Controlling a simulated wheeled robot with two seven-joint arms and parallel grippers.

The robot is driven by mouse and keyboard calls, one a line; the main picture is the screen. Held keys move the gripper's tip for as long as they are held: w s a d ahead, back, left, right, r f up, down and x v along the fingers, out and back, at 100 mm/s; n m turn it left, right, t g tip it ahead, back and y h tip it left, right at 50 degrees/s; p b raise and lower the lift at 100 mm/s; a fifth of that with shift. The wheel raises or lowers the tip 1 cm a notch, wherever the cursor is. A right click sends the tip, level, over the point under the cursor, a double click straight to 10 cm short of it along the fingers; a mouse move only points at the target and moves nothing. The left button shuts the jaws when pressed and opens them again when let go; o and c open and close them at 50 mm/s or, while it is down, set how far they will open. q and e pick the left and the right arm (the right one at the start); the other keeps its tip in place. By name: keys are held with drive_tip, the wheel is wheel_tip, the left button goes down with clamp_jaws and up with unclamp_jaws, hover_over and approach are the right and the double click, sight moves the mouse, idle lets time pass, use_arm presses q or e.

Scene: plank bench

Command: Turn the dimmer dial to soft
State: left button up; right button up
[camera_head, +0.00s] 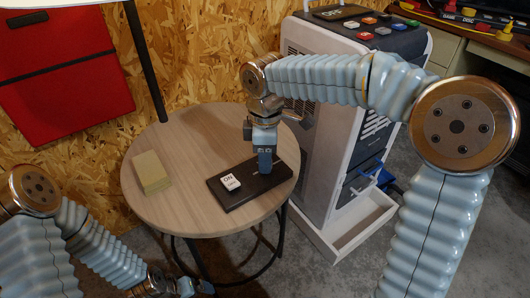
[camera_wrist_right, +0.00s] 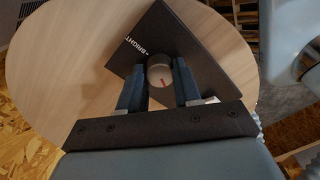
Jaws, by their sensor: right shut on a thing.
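The dark control board (camera_head: 222,199) lies on the round table, and it also shows in the wrist view (camera_wrist_right: 205,40). The grey dimmer dial (camera_wrist_right: 159,72) stands on it, with a red pointer line toward the gripper's palm side. The word BRIGHT is readable on the board left of the dial; no "soft" mark can be made out. My right gripper (camera_head: 264,164) points down over the board, its fingers shut on the dial, which it hides in the head view. My left gripper (camera_head: 190,288) is low at the bottom edge, away from the board; its jaws are unclear.
A yellowish block (camera_head: 151,172) lies on the left of the round table (camera_head: 190,207). A white cabinet (camera_head: 322,110) stands close behind on the right. The table's middle is clear.

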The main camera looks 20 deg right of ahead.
drive_tip(key=m, duration=0.2)
drive_tip(key=shift+r+m+p, duration=0.1)
drive_tip(key=shift+m+p, duration=0.3)
drive_tip(key=m, duration=0.3)
drive_tip(key=shift+m+p, duration=0.3)
drive_tip(key=shift+p, duration=0.05)
use_arm(q)
drive_tip(key=shift+s+d+r+p, duration=0.1)
drive_tip(key=shift+d+r+p, duration=0.15)
drive_tip(key=shift+r, duration=0.4)
drive_tip(key=shift+s+d+r+p, duration=0.1)
drive_tip(key=shift+d+r+p, duration=0.1)
drive_tip(key=shift+r, duration=0.4)
use_arm(e)
drive_tip(key=m, duration=0.6)
drive_tip(key=shift+d, duration=0.15)
drive_tip(key=shift+m, duration=0.3)
drive_tip(key=o, duration=1)
drive_tip(key=shift+o, duration=0.2)
use_arm(q)
drive_tip(key=shift+s+d+r+p, duration=0.1)
drive_tip(key=shift+d+r+p, duration=0.05)
drive_tip(key=shift+r+p, duration=0.35)
drive_tip(key=shift+s+d+r+p, duration=0.1)
drive_tip(key=shift+d+r+p, duration=0.05)
drive_tip(key=shift+r+p, duration=0.35)
use_arm(e)
wheel_tip(320, 180, up, 14)
drive_tip(key=shift+d+f, duration=0.2)
